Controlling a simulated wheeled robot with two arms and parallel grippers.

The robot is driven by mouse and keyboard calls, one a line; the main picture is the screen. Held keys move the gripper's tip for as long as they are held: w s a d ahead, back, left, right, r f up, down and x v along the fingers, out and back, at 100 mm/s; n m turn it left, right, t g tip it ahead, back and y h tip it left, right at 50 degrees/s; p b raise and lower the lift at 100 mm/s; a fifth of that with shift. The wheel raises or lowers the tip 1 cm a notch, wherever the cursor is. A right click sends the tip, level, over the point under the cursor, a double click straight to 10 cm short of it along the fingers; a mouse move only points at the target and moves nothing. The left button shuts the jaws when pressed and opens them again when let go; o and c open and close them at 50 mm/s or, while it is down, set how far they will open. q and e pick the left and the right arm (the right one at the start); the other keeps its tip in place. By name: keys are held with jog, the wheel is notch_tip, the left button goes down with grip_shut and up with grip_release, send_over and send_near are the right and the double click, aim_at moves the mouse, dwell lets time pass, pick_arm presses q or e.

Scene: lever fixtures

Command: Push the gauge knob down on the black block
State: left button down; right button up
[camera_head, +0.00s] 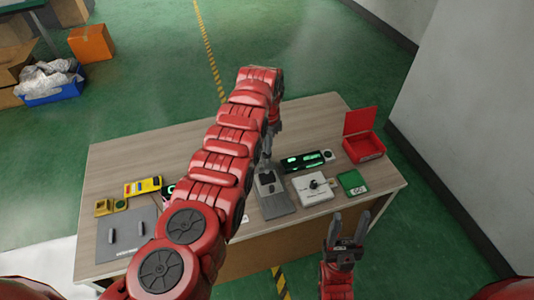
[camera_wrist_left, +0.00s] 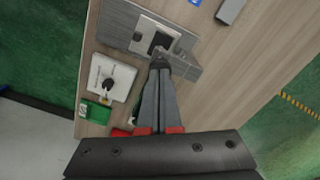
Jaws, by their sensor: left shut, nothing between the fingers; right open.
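A black block (camera_head: 303,161) with lit green displays lies on the table, right of my left gripper. A pale round knob (camera_head: 327,155) is at its right end; whether it is pressed is too small to tell. My left gripper (camera_head: 267,155) is shut and empty, pointing down just left of the block, over the far end of a grey fixture. In the left wrist view its closed fingertips (camera_wrist_left: 160,64) are at the grey fixture's edge; contact cannot be told. The block is mostly hidden behind the fingers there. My right gripper (camera_head: 348,228) is open and empty off the table's front edge.
The grey fixture (camera_head: 280,207) carries a black part. A white block with a black knob (camera_head: 315,184), a green box (camera_head: 352,182) and an open red box (camera_head: 365,148) stand right. A grey plate (camera_head: 115,245) and yellow device (camera_head: 143,187) are left. The table's back is clear.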

pick_arm(q)
jog(key=shift+f+b, duration=1)
jog(key=shift+f, duration=0.35)
dwell(0.6)
notch_tip(320, 180, up, 2)
jog(key=shift+r+p, duration=0.25)
jog(key=shift+p, duration=0.9)
jog(key=shift+r+p, duration=0.85)
jog(key=shift+r, duration=0.6)
notch_tip(320, 180, up, 2)
notch_tip(320, 180, up, 3)
jog(key=shift+f, duration=0.15)
